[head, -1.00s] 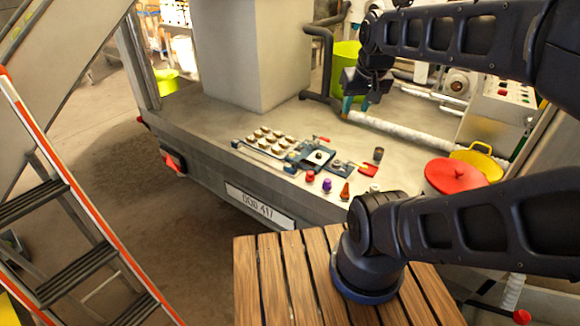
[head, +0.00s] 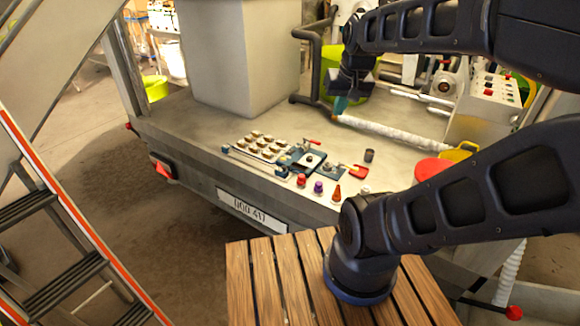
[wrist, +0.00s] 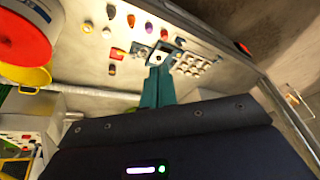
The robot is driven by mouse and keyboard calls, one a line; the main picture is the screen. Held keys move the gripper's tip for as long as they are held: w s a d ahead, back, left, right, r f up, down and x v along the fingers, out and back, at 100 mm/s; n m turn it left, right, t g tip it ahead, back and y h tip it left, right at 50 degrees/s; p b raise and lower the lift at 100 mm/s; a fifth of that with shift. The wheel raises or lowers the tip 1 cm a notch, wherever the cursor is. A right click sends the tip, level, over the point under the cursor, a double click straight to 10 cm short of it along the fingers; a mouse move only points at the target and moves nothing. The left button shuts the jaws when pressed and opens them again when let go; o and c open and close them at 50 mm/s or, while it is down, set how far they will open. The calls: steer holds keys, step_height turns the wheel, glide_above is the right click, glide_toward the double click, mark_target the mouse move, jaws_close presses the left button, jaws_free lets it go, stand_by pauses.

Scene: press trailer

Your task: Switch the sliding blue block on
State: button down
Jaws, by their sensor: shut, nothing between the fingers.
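A slim rail (head: 254,164) lies along the near edge of the grey trailer deck. It has small blue pieces at its ends, one at the right end (head: 283,172) and one at the left end (head: 226,148). Which one is the sliding block is too small to tell. My gripper (head: 340,104) hangs over the deck, behind and to the right of the rail, apart from it. In the wrist view its teal fingers (wrist: 158,88) are together and empty. The rail shows beyond the fingertips there (wrist: 202,40).
A tray of knobs (head: 263,146), a blue plate with a red lever (head: 308,160), several small coloured pieces (head: 318,187) and a red lidded pot (head: 432,168) share the deck. A pillar (head: 240,60) stands behind. A white-wrapped pipe (head: 385,130) lies to the right.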

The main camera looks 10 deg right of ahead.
steer(key=w+a+f+m+g+y, duration=0.1)
steer(key=w+f+m+y, duration=0.2)
steer(key=w+f+m, duration=0.35)
steer(key=w+f+m+g+y, duration=0.2)
steer(key=w+f+m, duration=0.2)
steer(key=w+f, duration=0.55)
steer(key=w+d+f+m+y, duration=0.1)
steer(key=w+d+f+m, duration=0.1)
steer(key=w+f+m, duration=0.3)
steer(key=w+d+f+m+t+y, duration=0.1)
steer(key=w+d+f+m, duration=0.2)
steer(key=f, duration=1)
steer(key=w+m, duration=0.2)
steer(key=w, duration=0.3)
steer(key=shift+f, duration=0.4)
steer(key=shift+d, duration=0.1)
glide_toward(286, 170)
steer(key=shift+s+d+f, duration=0.15)
steer(key=shift+s+f, duration=0.3)
steer(key=shift+f, duration=0.05)
steer(key=shift+s+d+f, duration=0.2)
steer(key=shift+s+f, duration=0.25)
steer(key=a, duration=0.2)
steer(key=w+a+f, duration=0.1)
steer(key=shift+w+a, duration=0.2)
steer(key=shift+a, duration=0.35)
